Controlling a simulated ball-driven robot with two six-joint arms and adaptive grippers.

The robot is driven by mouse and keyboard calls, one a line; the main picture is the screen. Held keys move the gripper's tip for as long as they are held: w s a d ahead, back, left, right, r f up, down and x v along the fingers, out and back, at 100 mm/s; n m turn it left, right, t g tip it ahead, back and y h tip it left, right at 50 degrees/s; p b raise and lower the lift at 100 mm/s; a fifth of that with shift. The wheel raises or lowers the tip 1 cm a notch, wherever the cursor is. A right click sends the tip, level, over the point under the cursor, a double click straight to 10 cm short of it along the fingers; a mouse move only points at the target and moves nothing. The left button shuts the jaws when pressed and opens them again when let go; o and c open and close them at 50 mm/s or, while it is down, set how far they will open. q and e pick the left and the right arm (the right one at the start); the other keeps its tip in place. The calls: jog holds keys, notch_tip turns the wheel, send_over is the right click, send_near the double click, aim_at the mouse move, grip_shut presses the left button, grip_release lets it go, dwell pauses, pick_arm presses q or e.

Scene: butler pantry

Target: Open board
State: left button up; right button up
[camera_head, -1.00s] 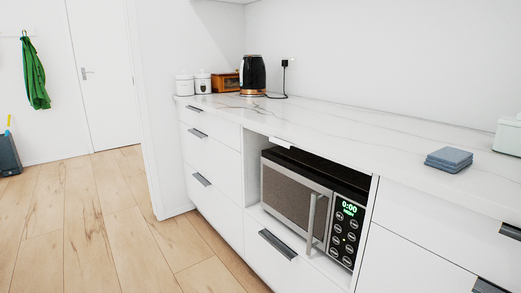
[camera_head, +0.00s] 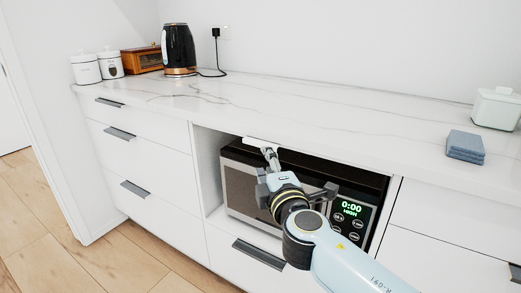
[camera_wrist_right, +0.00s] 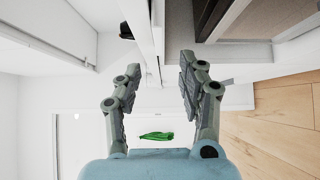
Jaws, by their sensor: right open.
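A small white tab (camera_head: 256,139) sticks out at the counter's front edge above the microwave niche, in the head view. I take it as part of the board; the rest of the board does not show. My right gripper (camera_head: 297,173) is in front of the microwave's upper part, one finger reaching up close to the tab. Whether it touches cannot be told. In the right wrist view my right gripper (camera_wrist_right: 160,64) is open and empty, with a white edge (camera_wrist_right: 153,35) ahead between the fingers. My left gripper is not in view.
The microwave (camera_head: 240,190) sits in the niche behind my right arm. The marble counter (camera_head: 330,128) is clear in the middle. A kettle (camera_head: 178,48) and canisters (camera_head: 86,70) stand at the left, folded blue cloths (camera_head: 465,145) at the right.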

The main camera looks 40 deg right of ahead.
aim_at(258, 148)
jog(key=x, duration=0.7)
jog(key=shift+a, duration=0.1)
jog(key=shift+c, duration=0.2)
jog(key=shift+f, duration=0.1)
grip_shut()
